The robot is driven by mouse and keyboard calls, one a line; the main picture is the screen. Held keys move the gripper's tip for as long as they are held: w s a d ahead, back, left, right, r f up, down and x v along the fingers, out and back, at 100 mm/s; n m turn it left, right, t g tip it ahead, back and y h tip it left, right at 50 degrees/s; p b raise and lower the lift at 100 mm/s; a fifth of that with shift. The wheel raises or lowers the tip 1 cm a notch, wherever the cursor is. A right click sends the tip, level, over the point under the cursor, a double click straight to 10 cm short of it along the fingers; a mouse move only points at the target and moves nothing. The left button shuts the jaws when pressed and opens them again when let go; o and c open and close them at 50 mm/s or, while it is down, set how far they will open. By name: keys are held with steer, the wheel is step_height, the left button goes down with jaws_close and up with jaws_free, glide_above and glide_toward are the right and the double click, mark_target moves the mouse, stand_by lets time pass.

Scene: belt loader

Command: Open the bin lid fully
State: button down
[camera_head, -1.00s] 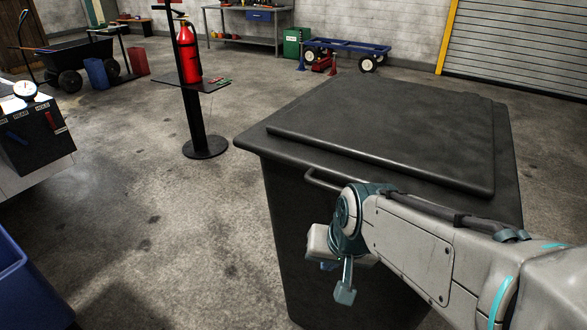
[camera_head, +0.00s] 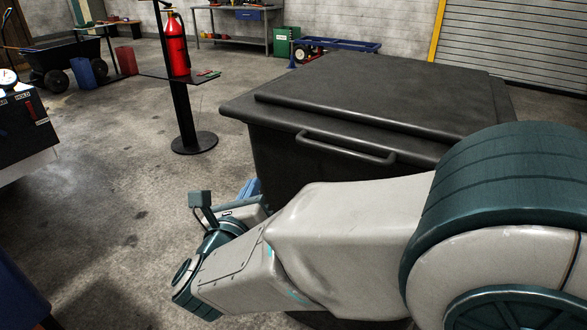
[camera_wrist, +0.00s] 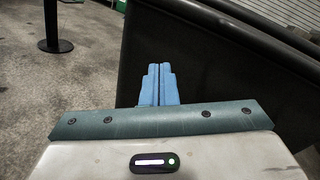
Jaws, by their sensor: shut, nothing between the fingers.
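The black bin (camera_head: 285,170) stands in front of me with its lid (camera_head: 375,92) down. A bar handle (camera_head: 345,147) runs along the lid's near edge, with nothing on it. My gripper (camera_head: 250,190) is low at the bin's near left side in the head view, partly hidden behind my own wrist. In the wrist view my gripper's blue fingers (camera_wrist: 159,70) are together and empty. They point past the dark bin wall (camera_wrist: 215,55), and I cannot tell whether they touch it.
A fire extinguisher (camera_head: 175,45) is on a black post stand (camera_head: 186,110) left of the bin. A dark panel with a gauge (camera_head: 22,125) is at the left edge. A blue cart (camera_head: 335,45) stands behind the bin. The floor between stand and bin is clear.

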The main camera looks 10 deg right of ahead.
steer(key=s+d+f+m+h+b, duration=0.1)
steer(key=s+m+h+b, duration=0.1)
steer(key=s+m+h, duration=0.5)
steer(key=w+d+r+m+g+p, duration=0.1)
steer(key=w+d+r+p, duration=0.1)
steer(key=w+d+r, duration=0.3)
steer(key=shift+w+d+r+m+p, duration=0.15)
steer(key=shift+w+d+m+p, duration=0.25)
steer(key=shift+w+d, duration=1.45)
steer(key=shift+w+a, duration=0.45)
steer(key=shift+a, duration=0.05)
